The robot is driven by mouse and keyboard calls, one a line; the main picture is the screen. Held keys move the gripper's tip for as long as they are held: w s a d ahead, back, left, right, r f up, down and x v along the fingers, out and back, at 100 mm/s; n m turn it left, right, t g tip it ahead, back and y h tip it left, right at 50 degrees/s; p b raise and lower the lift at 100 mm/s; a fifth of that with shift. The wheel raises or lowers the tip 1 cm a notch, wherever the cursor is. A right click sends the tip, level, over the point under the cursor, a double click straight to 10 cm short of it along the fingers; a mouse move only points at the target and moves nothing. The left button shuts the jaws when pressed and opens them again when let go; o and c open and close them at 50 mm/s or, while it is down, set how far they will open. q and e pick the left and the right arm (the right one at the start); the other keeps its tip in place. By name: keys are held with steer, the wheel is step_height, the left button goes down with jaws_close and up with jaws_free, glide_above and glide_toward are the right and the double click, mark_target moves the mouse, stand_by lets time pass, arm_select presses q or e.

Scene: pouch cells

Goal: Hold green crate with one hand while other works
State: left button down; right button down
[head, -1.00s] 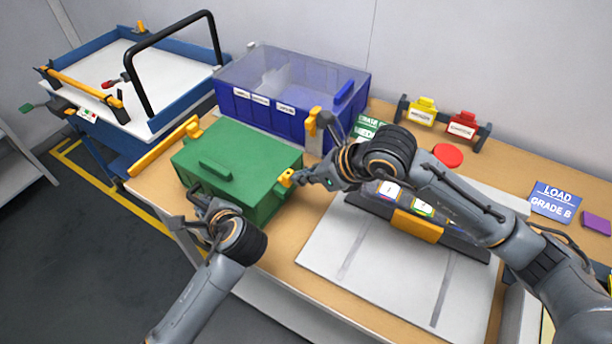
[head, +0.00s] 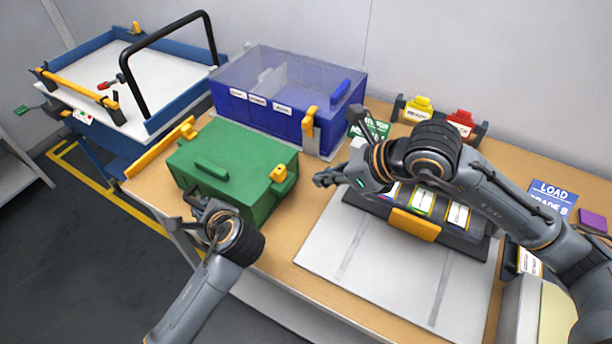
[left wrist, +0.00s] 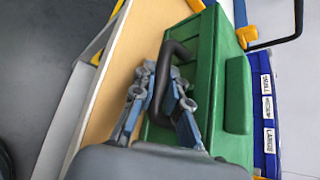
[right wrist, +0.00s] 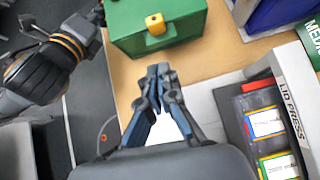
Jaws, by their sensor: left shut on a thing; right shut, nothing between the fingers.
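The green crate (head: 235,165) stands at the left part of the table with its green lid down. My left gripper (head: 196,203) is shut on the crate's black handle on the near left side. The left wrist view shows the black handle (left wrist: 163,92) between the fingers. A yellow latch (head: 279,174) sits on the crate's right side; it also shows in the right wrist view (right wrist: 155,24). My right gripper (head: 322,180) is shut and empty, just right of the crate and apart from the latch. Its fingertips (right wrist: 158,72) are over bare table.
A blue bin (head: 290,105) with a clear lid and yellow latch stands behind the crate. A dark lid press with cards (head: 415,224) lies right of it on a pale board (head: 370,262). Yellow and red blocks stand at the back. Bare wood lies between crate and board.

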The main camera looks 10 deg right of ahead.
arm_select(q)
steer(key=shift+f, duration=0.1)
arm_select(e)
steer(key=v, duration=0.5)
steer(key=shift+a, duration=0.1)
arm_select(q)
steer(key=c, duration=1.3)
jaws_free()
